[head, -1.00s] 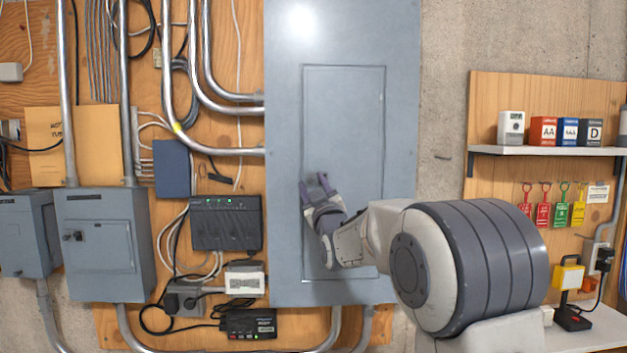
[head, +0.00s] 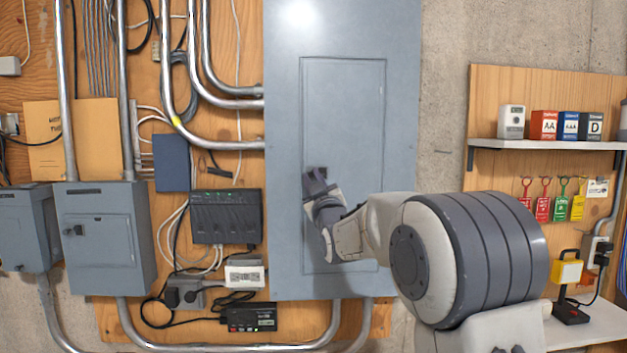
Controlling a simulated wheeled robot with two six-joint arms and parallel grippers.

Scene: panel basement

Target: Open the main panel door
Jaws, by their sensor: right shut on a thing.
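The main panel (head: 285,230) is a tall grey metal box in the middle of the head view. Its door (head: 345,110) is the inset rectangle on its front and looks flush with the panel. My right gripper (head: 316,179) is at the door's left edge, about halfway down. It is shut on the small dark door latch (head: 316,170), which is mostly hidden by the fingers. My right arm covers the lower right part of the door. My left gripper is not in view.
Two smaller grey boxes (head: 103,238) and a dark router (head: 226,218) are on the plywood to the left. On the right, a white shelf (head: 545,145) holds battery boxes above several coloured tags (head: 560,205). A yellow lamp (head: 568,273) stands below.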

